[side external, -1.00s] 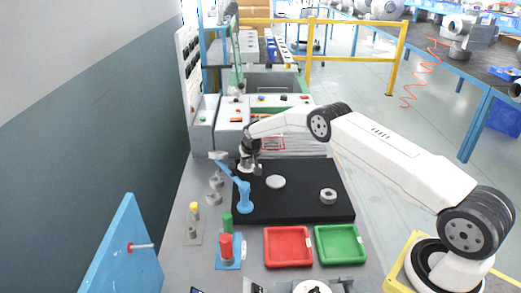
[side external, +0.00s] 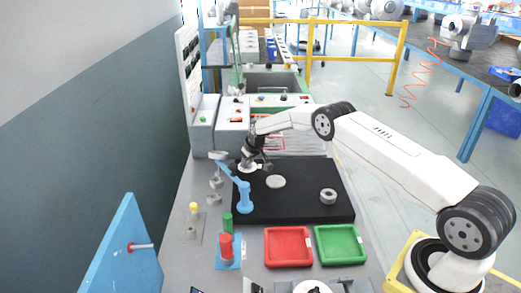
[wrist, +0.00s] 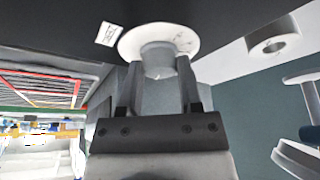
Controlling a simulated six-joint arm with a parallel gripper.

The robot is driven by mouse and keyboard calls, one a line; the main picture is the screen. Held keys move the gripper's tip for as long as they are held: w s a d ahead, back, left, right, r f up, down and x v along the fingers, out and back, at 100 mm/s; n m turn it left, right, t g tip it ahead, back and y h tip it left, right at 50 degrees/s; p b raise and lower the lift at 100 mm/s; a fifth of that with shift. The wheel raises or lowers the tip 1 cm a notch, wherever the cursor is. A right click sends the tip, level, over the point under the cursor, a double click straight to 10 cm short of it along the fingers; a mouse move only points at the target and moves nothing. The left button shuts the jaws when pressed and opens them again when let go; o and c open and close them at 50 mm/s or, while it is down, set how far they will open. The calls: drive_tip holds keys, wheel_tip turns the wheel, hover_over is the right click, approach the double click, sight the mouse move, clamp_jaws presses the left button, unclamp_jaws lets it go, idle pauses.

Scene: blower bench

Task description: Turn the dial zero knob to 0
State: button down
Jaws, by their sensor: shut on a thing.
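The dial zero knob (wrist: 158,58) is a grey cylinder standing on a round white dial (wrist: 130,44) with small dark marks near its right edge. My gripper (wrist: 160,68) is shut on the knob, one finger on each side. In the side view, my gripper (side external: 251,163) is low over the back left of the black mat (side external: 290,210), with the pale dial (side external: 243,168) partly hidden under it. The zero mark and pointer cannot be read.
A pale disc (side external: 276,181) and a grey ring (side external: 328,196) lie on the mat. A blue lamp-like stand (side external: 244,196) is close in front of my gripper. Red (side external: 288,246) and green (side external: 340,245) trays are in front. A white label (wrist: 109,34) is beside the dial.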

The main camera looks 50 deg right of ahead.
drive_tip(key=n+y, duration=0.1)
drive_tip(key=n, duration=0.3)
drive_tip(key=shift+d, duration=0.1)
drive_tip(key=shift+w+n+y, duration=0.1)
drive_tip(key=shift+n+y, duration=0.6)
drive_tip(key=shift+n, duration=0.5)
drive_tip(key=shift+n+g+y, duration=0.3)
drive_tip(key=shift+n+g, duration=0.1)
drive_tip(key=shift+n, duration=0.5)
drive_tip(key=shift+c, duration=1.3)
unclamp_jaws()
drive_tip(key=shift+r, duration=0.1)
drive_tip(key=v, duration=0.7)
drive_tip(key=shift+r, duration=0.3)
drive_tip(key=shift+d, duration=0.1)
